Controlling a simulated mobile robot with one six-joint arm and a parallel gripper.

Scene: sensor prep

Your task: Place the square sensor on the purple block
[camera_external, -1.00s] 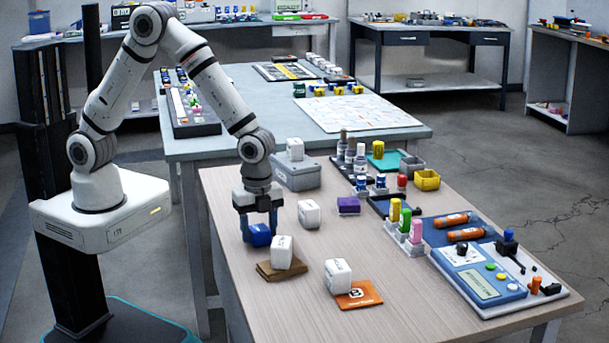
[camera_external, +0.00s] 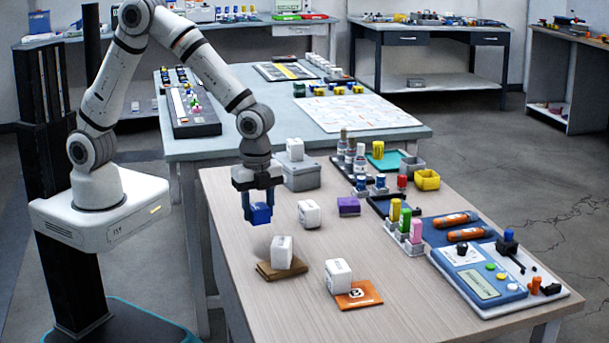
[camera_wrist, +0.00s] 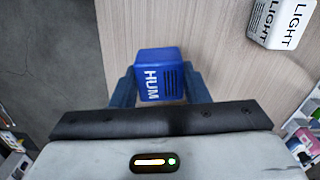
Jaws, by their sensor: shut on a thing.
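My gripper (camera_external: 261,207) is shut on a blue block-shaped sensor (camera_external: 261,214) and holds it above the left part of the wooden table. In the wrist view the blue sensor (camera_wrist: 160,74) sits between the two fingers (camera_wrist: 160,88) and reads "HUM", with a slotted grille beside the letters. The purple block (camera_external: 348,206) lies on the table to the right of my gripper, apart from it. Nothing rests on its top.
White cubes stand nearby: one (camera_external: 309,213) between my gripper and the purple block, one (camera_external: 281,252) on a brown board (camera_external: 266,272), one (camera_external: 338,276) by an orange card (camera_external: 362,295), one (camera_external: 295,149) on a grey box (camera_external: 301,177). Bottles and a tool tray are right.

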